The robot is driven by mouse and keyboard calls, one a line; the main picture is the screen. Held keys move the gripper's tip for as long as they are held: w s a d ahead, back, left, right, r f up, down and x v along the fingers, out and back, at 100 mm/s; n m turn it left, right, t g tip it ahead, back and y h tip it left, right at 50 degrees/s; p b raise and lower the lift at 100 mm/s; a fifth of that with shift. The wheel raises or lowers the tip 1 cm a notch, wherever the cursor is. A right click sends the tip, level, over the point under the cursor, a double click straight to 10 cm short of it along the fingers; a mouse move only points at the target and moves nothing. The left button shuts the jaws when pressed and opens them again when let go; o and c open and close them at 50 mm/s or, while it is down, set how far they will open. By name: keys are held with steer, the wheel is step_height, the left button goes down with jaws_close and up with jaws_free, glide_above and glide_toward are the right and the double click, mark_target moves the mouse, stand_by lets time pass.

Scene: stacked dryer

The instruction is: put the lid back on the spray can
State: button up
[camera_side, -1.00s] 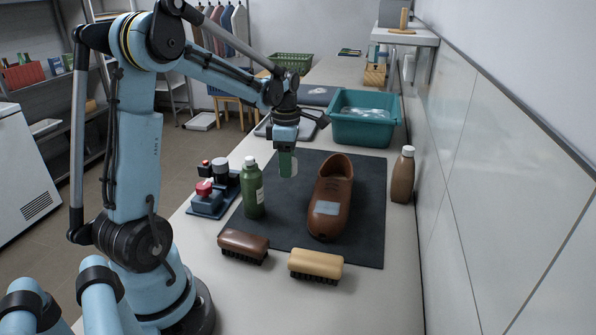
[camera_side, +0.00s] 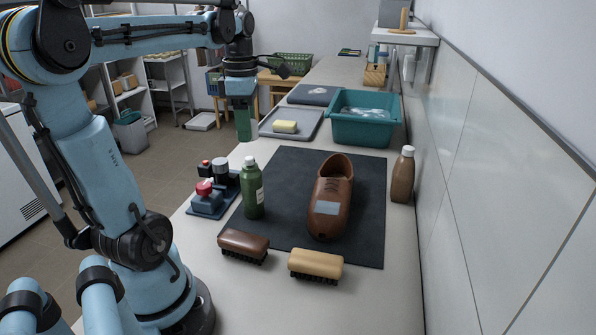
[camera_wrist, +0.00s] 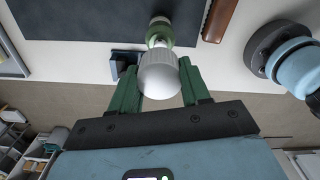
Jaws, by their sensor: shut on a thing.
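The green spray can (camera_side: 252,190) stands upright at the left edge of the dark mat in the side view, with a small pale top. My gripper (camera_side: 244,136) is up in the air behind and above the can, its green fingers pointing down. In the wrist view, my gripper (camera_wrist: 160,82) is shut on a pale grey, rounded lid (camera_wrist: 158,74) between its two green fingers. Beyond the lid, the green can (camera_wrist: 161,35) shows partly, with its white top. The lid is apart from the can in the side view, where the fingers hide it.
A brown shoe (camera_side: 330,200) stands on the mat (camera_side: 290,165). A small tray of polish items (camera_side: 207,198) is left of the can. Two brushes (camera_side: 243,246) (camera_side: 316,265) lie in front. A brown bottle (camera_side: 402,175), teal tub (camera_side: 365,120) and grey tray (camera_side: 305,118) stand around.

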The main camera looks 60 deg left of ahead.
mark_target(248, 158)
steer(key=shift+f, duration=3.15)
steer(key=shift+f, duration=0.15)
steer(key=o, duration=1.6)
steer(key=shift+r, duration=3.5)
jaws_close()
